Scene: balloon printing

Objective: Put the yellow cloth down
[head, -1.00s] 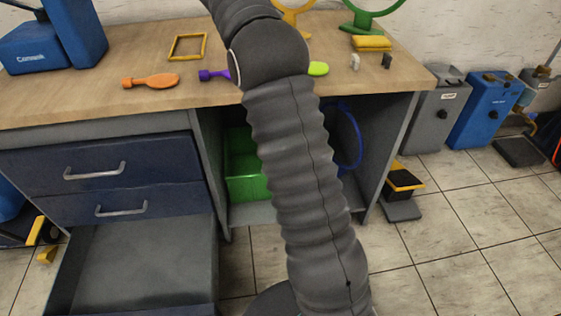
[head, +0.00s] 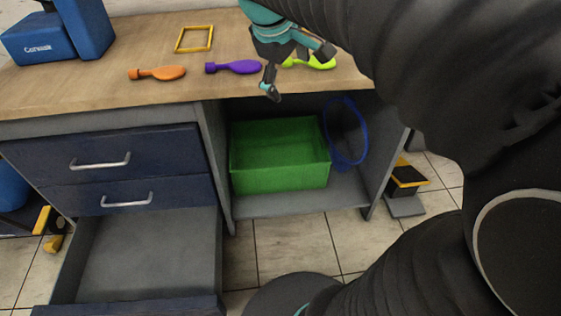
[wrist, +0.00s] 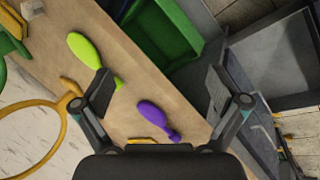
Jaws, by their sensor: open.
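My gripper (head: 298,70) is open and empty, above the front of the wooden table near the purple and lime balloons. What looks like the yellow cloth (wrist: 12,22) lies on the table at the top left corner of the wrist view, partly cut off and away from the fingers. My arm hides that part of the table in the head view.
Orange (head: 157,73), purple (head: 234,67) and lime (head: 310,62) balloons lie along the table (head: 110,85). A yellow frame (head: 194,38) lies behind. Below are a green bin (head: 280,180) on a shelf, a blue hoop (head: 346,158) and an open drawer (head: 150,255).

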